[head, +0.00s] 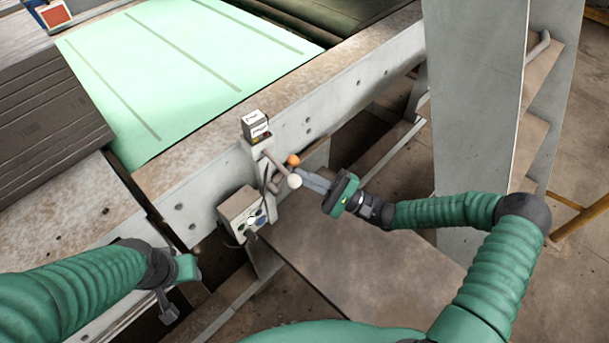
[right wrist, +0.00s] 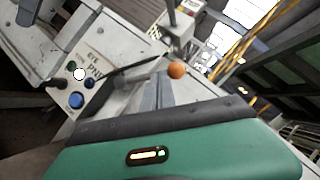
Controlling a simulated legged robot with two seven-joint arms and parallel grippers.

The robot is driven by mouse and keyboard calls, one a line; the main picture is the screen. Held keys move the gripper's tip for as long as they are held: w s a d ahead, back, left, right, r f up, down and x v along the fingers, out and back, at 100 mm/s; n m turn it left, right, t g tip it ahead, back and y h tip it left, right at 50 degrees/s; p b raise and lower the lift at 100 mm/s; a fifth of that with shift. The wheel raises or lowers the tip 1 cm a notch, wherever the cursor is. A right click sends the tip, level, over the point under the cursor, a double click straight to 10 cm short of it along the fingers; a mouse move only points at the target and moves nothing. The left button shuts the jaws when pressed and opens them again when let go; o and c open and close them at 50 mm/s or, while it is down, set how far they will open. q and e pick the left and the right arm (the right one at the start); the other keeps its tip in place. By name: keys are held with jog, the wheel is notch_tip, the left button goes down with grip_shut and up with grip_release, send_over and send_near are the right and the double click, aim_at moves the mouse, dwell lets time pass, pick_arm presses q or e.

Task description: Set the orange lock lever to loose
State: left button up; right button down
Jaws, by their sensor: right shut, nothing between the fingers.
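The orange ball knob of the lock lever (head: 293,160) stands out from the side of the machine frame, beside a second lever with a white ball knob (head: 295,181). My right gripper (head: 304,176) is shut and empty, its fingertips close to both knobs from the right. In the right wrist view the orange knob (right wrist: 176,71) shows just beyond the fingers (right wrist: 160,92); I cannot tell whether they touch. My left gripper (head: 172,292) hangs at the lower left, away from the levers; its finger opening is unclear.
A small block with marked white faces (head: 256,126) sits above the levers. A control box with buttons (head: 240,213) is below them at left. A pale green bed (head: 190,65) lies behind. A grey post (head: 475,90) stands to the right of the levers.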

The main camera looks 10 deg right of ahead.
jog(key=shift+s+a+r+n+g+p, duration=0.1)
jog(key=shift+a+r+n+g+p, duration=0.1)
jog(key=shift+n+g+p, duration=0.15)
